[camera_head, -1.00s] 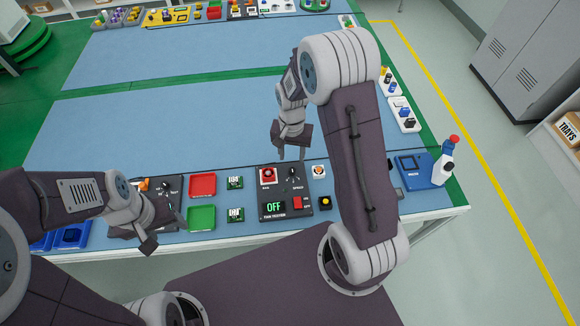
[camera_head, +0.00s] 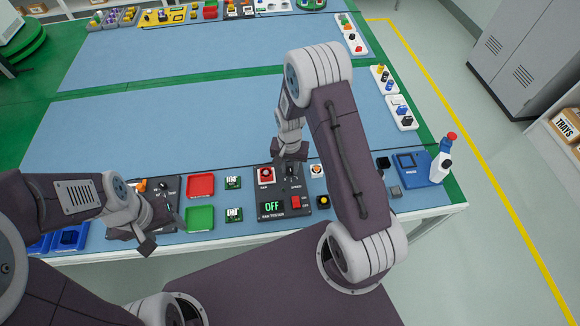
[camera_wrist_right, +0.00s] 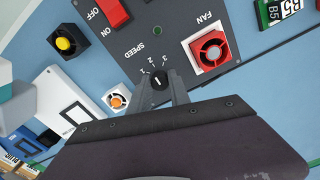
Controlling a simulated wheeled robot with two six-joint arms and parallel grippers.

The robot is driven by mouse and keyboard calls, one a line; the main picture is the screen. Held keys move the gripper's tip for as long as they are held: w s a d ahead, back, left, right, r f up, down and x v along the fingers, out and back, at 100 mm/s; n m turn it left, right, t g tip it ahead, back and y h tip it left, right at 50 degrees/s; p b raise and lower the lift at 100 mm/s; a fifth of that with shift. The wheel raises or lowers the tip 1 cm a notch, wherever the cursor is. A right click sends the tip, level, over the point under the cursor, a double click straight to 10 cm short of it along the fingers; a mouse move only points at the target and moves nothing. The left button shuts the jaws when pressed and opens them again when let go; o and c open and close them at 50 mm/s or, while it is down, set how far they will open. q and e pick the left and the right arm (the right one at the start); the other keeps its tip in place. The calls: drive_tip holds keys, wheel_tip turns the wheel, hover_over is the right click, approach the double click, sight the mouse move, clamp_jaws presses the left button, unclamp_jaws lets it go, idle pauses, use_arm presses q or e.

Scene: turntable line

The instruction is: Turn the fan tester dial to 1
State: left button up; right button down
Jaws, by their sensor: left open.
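The fan tester (camera_head: 284,215) is a dark panel at the table's near edge, with a red fan, a red switch and a display reading OFF. Its black speed dial (camera_wrist_right: 157,85) has a white pointer mark, with 1, 2 and 3 printed around it. My right gripper (camera_head: 291,166) is over the dial. In the right wrist view its fingers stand on either side of the dial; whether they press on it I cannot tell. Which number the pointer meets is unclear. My left gripper (camera_head: 165,228) is open and empty over another dark panel (camera_head: 170,187) at the left.
A red tray (camera_head: 200,185), a green tray (camera_head: 199,218) and two green boards lie left of the tester. An orange button (camera_head: 317,171) and a yellow button (camera_head: 322,201) are on its right. A blue device (camera_head: 412,165) and spray bottle (camera_head: 443,160) stand at the right.

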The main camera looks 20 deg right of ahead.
sight(290, 169)
drive_tip(key=shift+n, duration=0.3)
drive_tip(key=n+p, duration=0.1)
drive_tip(key=n, duration=0.2)
drive_tip(key=shift+n+p, duration=0.35)
drive_tip(key=shift+n, duration=2.35)
drive_tip(key=c, duration=1.2)
unclamp_jaws()
wheel_tip(290, 169, up, 9)
drive_tip(key=shift+r, duration=0.1)
